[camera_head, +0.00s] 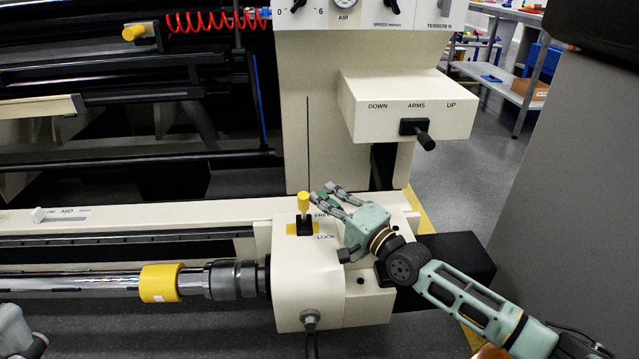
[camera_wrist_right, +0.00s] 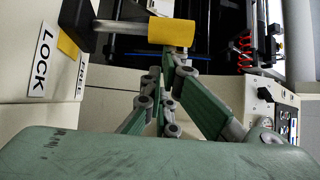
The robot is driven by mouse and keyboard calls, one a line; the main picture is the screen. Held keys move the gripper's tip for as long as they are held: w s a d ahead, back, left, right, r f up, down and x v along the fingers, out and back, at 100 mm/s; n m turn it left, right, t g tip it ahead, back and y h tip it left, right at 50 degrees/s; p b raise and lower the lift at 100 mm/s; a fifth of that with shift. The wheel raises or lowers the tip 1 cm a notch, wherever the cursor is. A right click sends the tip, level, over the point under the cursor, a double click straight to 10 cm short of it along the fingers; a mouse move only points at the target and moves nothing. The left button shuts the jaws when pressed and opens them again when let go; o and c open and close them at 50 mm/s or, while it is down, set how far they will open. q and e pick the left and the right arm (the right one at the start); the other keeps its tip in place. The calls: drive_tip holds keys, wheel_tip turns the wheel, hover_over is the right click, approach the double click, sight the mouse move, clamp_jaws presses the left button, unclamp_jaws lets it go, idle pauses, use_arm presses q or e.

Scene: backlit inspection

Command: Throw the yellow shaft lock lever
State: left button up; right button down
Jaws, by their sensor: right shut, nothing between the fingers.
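The yellow shaft lock lever (camera_head: 304,202) stands upright from a black base (camera_head: 304,225) on the cream housing, beside the FREE and LOCK labels. In the right wrist view its yellow knob (camera_wrist_right: 171,32) is at the top, on a metal stem, with the LOCK label (camera_wrist_right: 43,62) to the left. My right gripper (camera_head: 327,192) is shut and empty just right of the knob. Its fingers (camera_wrist_right: 166,62) point toward the knob in the wrist view; I cannot tell whether they touch it. Only a pale green part of my left arm (camera_head: 15,332) shows at the lower left, with no fingers visible.
A metal shaft (camera_head: 70,283) with a yellow collar (camera_head: 160,283) runs into the housing from the left. A black handle (camera_head: 310,318) projects at the housing's front. The ARMS control box (camera_head: 405,88) with a black lever (camera_head: 424,140) overhangs above right. A grey panel stands at right.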

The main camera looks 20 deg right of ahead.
drive_tip(key=shift+s+a+p, duration=0.25)
drive_tip(key=shift+s+p, duration=0.3)
drive_tip(key=shift+s, duration=0.25)
drive_tip(key=shift+s+a+f, duration=0.1)
drive_tip(key=shift+s, duration=0.25)
drive_tip(key=shift+s+f, duration=0.1)
drive_tip(key=shift+s, duration=0.05)
drive_tip(key=v, duration=1.1)
drive_tip(key=shift+s, duration=0.35)
